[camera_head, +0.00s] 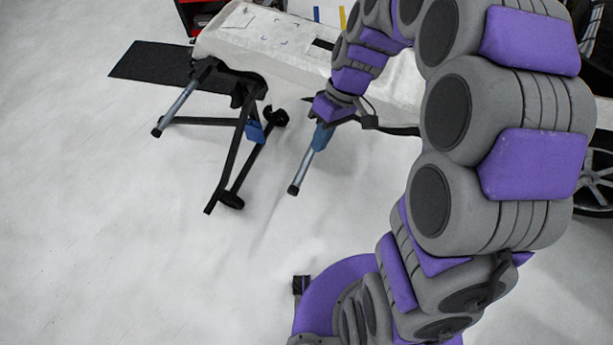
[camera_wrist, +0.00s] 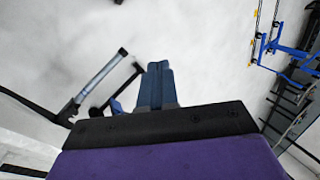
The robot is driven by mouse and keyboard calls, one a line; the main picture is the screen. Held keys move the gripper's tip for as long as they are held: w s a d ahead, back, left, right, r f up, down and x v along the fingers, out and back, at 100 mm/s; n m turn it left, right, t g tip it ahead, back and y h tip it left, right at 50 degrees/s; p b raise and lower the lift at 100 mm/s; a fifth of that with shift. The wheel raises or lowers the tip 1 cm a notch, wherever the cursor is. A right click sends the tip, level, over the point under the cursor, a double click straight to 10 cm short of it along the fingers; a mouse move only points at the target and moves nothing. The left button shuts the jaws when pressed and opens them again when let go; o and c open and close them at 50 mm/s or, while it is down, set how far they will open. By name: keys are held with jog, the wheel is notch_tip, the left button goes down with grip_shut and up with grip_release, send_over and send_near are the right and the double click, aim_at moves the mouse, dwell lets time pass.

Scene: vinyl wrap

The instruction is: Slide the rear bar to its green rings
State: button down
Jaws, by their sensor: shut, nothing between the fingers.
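A silver bar (camera_head: 301,172) with a dark end cap sticks out from under the white-covered table, close to my gripper (camera_head: 321,138). A second silver bar (camera_head: 175,108) sticks out on the left. I cannot tell for sure which is the rear bar. In the wrist view, a silver bar (camera_wrist: 100,78) in a black holder lies left of my gripper (camera_wrist: 159,66), with a gap between them. My blue fingers are together and empty. I make out no green rings in either view.
The white-covered table (camera_head: 262,38) stands at the top. A black folding leg frame (camera_head: 232,160) with a blue clamp reaches down between the bars. A black mat (camera_head: 150,62) lies at left. A blue wheeled frame (camera_wrist: 285,48) stands right in the wrist view. The floor below is clear.

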jog(key=w+a+f+n+y, duration=0.15)
jog(key=w+a+f, duration=0.25)
jog(key=w+f, duration=0.5)
jog(key=w+d+f+n+y, duration=0.1)
jog(key=w+d+f+n, duration=0.3)
jog(key=f, duration=0.6)
send_near(297, 184)
notch_tip(297, 184, down, 3)
jog(key=w, duration=0.3)
jog(key=shift+s+a+f+n+b, duration=0.2)
jog(key=shift+s+a+f+b, duration=0.15)
jog(key=shift+a+f, duration=0.25)
jog(key=shift+s+a+f+n+b, duration=0.15)
jog(key=shift+s+a+f+b, duration=0.1)
jog(key=shift+a+f+b, duration=0.25)
jog(key=shift+s+a+f, duration=0.1)
jog(key=shift+s+a, duration=0.3)
jog(key=shift+s, duration=0.4)
jog(key=shift+s+d, duration=0.1)
jog(key=shift+s, duration=0.85)
jog(key=shift+a, duration=0.2)
